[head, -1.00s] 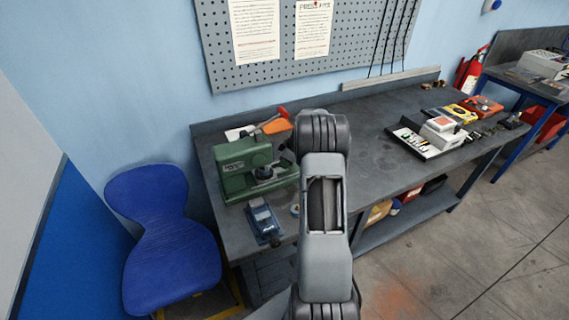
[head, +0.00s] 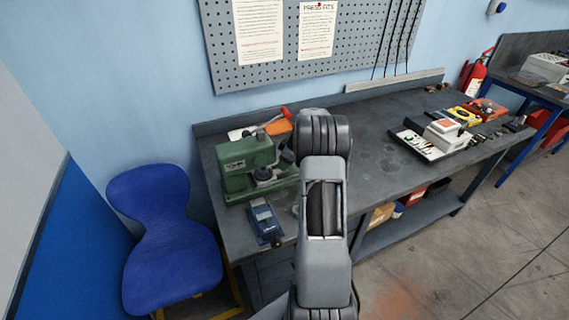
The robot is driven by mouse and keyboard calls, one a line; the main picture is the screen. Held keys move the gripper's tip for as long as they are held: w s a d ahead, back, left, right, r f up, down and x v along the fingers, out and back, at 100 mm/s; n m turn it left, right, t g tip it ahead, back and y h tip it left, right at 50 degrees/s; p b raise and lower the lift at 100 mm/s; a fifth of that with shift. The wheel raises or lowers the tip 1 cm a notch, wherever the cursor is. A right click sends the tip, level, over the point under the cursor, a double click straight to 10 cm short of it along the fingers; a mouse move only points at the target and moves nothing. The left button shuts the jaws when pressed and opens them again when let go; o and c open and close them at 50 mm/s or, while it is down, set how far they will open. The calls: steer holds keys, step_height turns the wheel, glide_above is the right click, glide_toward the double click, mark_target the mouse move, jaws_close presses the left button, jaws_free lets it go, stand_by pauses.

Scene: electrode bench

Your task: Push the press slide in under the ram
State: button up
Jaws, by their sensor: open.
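The green press (head: 243,165) stands at the left end of the bench. Its dark ram (head: 263,174) points down at the front. A blue slide-like unit (head: 262,219) with a dark knob at its near end lies in front of the press, toward the bench's front edge. It sits out from under the ram; whether it joins the press base is too small to tell. My arm rises through the middle of the picture, right of the press. My gripper's fingers are hidden behind my arm's forward end.
A grey bench (head: 378,155) carries the press, with clear room right of my arm. A white tray (head: 416,146) and several small items lie farther right. A blue chair (head: 165,240) stands left of the bench. A pegboard (head: 350,40) hangs behind.

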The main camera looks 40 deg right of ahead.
steer(key=b+v, duration=0.2)
steer(key=v, duration=1)
steer(key=shift+s+r, duration=0.15)
steer(key=shift+r, duration=0.25)
